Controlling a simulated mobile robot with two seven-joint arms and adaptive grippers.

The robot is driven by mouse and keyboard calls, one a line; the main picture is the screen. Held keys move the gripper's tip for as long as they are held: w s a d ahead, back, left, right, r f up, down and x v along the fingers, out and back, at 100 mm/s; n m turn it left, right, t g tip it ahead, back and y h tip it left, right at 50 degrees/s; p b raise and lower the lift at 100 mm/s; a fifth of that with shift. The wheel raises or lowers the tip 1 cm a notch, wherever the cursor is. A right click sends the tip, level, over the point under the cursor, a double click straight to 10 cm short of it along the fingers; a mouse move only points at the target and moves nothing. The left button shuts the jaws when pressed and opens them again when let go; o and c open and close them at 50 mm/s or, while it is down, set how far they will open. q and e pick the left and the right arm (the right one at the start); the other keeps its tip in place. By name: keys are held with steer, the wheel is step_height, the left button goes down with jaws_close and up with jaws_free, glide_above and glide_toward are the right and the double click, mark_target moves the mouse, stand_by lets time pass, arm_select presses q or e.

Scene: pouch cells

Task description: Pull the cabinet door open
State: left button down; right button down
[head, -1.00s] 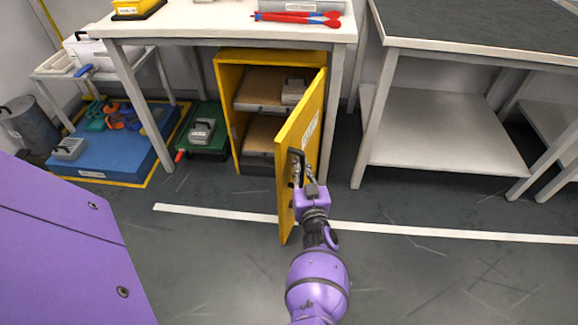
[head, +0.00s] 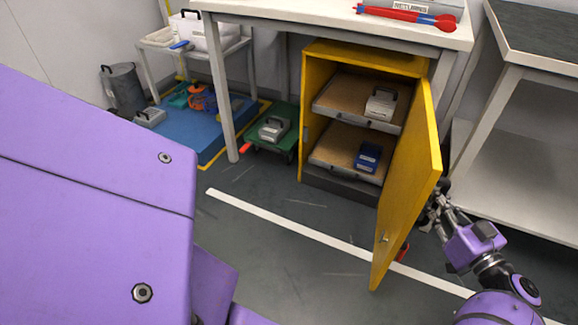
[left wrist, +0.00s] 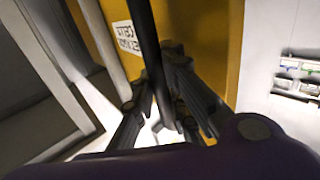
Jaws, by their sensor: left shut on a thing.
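The yellow cabinet (head: 318,52) stands under the white table. Its door (head: 405,190) is swung wide open, so both shelves inside show. My left gripper (head: 440,208) is at the outer face of the door, to the right of it in the head view. In the left wrist view my left gripper (left wrist: 165,105) is shut on the dark bar handle (left wrist: 147,40), with the yellow door face and its white label behind. In the head view the grip itself is mostly hidden by the door edge. My right gripper is not in view.
The upper shelf holds a grey case (head: 381,103); the lower one a blue case (head: 368,156). The white table (head: 300,22) is above, another bench (head: 530,150) stands right, near my arm. A blue mat (head: 190,130) lies left.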

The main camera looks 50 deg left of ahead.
arm_select(q)
steer(key=shift+w+d+f+g+b, duration=0.15)
steer(key=shift+w+d+b, duration=0.1)
steer(key=shift+d, duration=0.15)
steer(key=shift+w+d+f+g+b, duration=0.1)
steer(key=shift+w+d+g+b, duration=0.05)
steer(key=shift+d+b, duration=0.15)
steer(key=shift+d, duration=0.1)
steer(key=c, duration=1.9)
jaws_free()
steer(key=shift+o, duration=0.8)
steer(key=shift+w+r, duration=0.1)
steer(key=shift+r, duration=0.1)
steer(key=v, duration=1.1)
steer(key=shift+s+d, duration=0.2)
steer(key=shift+d, duration=0.15)
steer(key=shift+s+f, duration=0.1)
steer(key=shift+f, duration=0.05)
